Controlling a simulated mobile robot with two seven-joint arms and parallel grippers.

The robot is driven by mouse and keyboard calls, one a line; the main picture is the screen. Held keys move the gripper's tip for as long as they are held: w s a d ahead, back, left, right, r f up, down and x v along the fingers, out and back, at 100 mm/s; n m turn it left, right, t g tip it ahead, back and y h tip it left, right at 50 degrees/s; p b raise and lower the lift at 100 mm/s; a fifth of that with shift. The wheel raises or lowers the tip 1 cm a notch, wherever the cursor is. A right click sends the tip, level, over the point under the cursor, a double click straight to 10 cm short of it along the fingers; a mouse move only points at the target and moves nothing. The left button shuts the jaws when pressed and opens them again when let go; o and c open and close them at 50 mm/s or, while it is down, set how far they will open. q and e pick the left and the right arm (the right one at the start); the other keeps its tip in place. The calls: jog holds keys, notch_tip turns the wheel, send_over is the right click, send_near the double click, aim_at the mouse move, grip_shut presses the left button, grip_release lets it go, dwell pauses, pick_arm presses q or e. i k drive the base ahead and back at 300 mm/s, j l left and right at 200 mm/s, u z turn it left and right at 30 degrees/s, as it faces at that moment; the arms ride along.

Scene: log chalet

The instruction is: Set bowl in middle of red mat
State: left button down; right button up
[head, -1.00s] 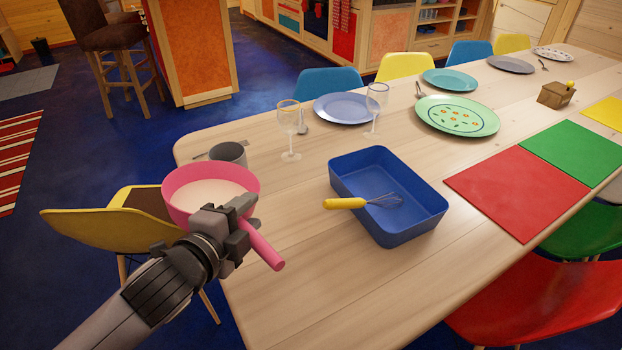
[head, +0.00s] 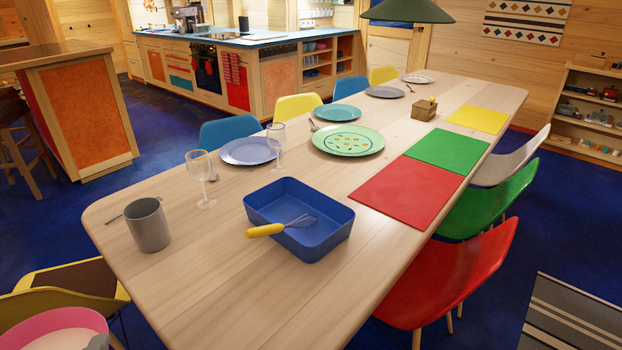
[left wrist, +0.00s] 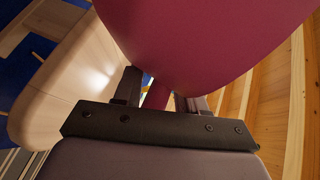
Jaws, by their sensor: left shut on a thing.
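The pink bowl (head: 55,330) is at the bottom left corner of the head view, partly cut off, with a pale inside. In the left wrist view the bowl's pink outside (left wrist: 205,40) fills the top. My left gripper (left wrist: 158,95) is shut on the bowl at a narrow pink part like a handle. In the head view only a small grey piece of it shows beside the bowl. The red mat (head: 407,193) lies flat and bare on the table's right side. My right gripper is not in view.
On the wooden table (head: 200,270), a blue tray (head: 330,240) with a yellow-handled whisk (head: 265,230) stands between bowl and mat. A grey mug (head: 148,225), wine glasses (head: 200,178) and plates stand along the left side. A green mat (head: 448,150) adjoins the red one. Chairs line the edges.

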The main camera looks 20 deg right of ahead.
aim_at(426, 192)
jog(key=k+l, duration=0.1)
jog(key=l, duration=0.35)
jog(key=k+l, duration=0.1)
jog(key=l, duration=0.35)
jog(key=k+l, duration=0.1)
jog(key=l, duration=2.1)
jog(key=i+l, duration=0.15)
jog(key=l, duration=0.15)
jog(key=i+l, duration=0.1)
jog(key=l, duration=0.25)
jog(key=i+l, duration=0.2)
jog(key=i, duration=0.15)
jog(key=i+l, duration=0.2)
jog(key=i, duration=0.55)
